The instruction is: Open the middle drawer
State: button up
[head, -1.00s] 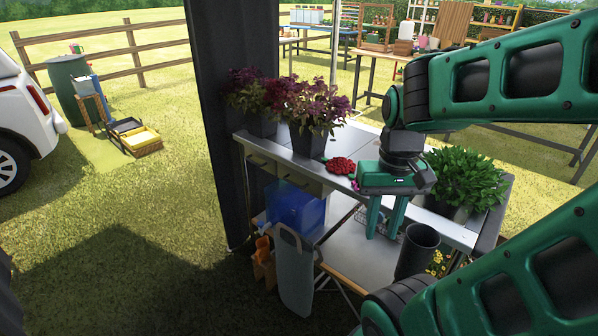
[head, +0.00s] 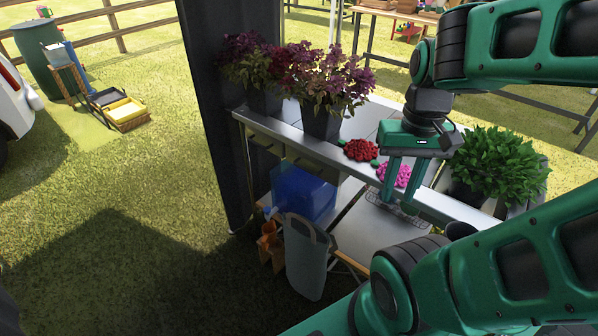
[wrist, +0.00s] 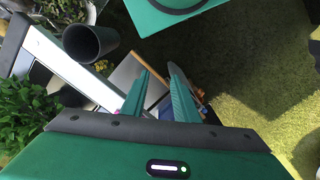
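The metal worktable (head: 372,128) stands right of the tent's dark curtain. Two drawer fronts show under its left part: one drawer (head: 264,143) near the curtain and another drawer (head: 312,166) to its right. Both look shut. Which one is the middle drawer I cannot tell, as the front further right is not clearly visible. My gripper (head: 397,203) points down at the table's front edge, right of the drawers and apart from them. In the wrist view its fingers (wrist: 160,74) are spread with nothing between them.
Purple potted plants (head: 322,122), a red flower bunch (head: 360,149) and a pink one (head: 394,174) sit on the tabletop. A leafy green plant (head: 500,160) is at the right. A blue crate (head: 303,192) and grey bag (head: 306,255) are below the drawers.

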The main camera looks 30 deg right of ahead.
jog(key=w+f+n+g+h, duration=0.15)
jog(key=w+f+h, duration=0.35)
jog(key=w, duration=0.5)
jog(key=w+f+n+g+h, duration=0.1)
jog(key=w+f+n+h, duration=0.15)
jog(key=w+f, duration=0.6)
jog(key=w+a+f+n+t+h, duration=0.3)
jog(key=w+a+t, duration=0.1)
jog(key=w+a, duration=0.25)
jog(key=w+a+f+n+t+h, duration=0.4)
jog(key=w+a+t, duration=0.1)
jog(key=w, duration=0.2)
jog(key=x, duration=1)
jog(key=shift+w+f, duration=0.15)
jog(key=shift+w, duration=0.05)
jog(key=shift+d+g, duration=0.15)
jog(key=shift+g, duration=0.1)
jog(key=shift+c, duration=0.3)
grip_shut()
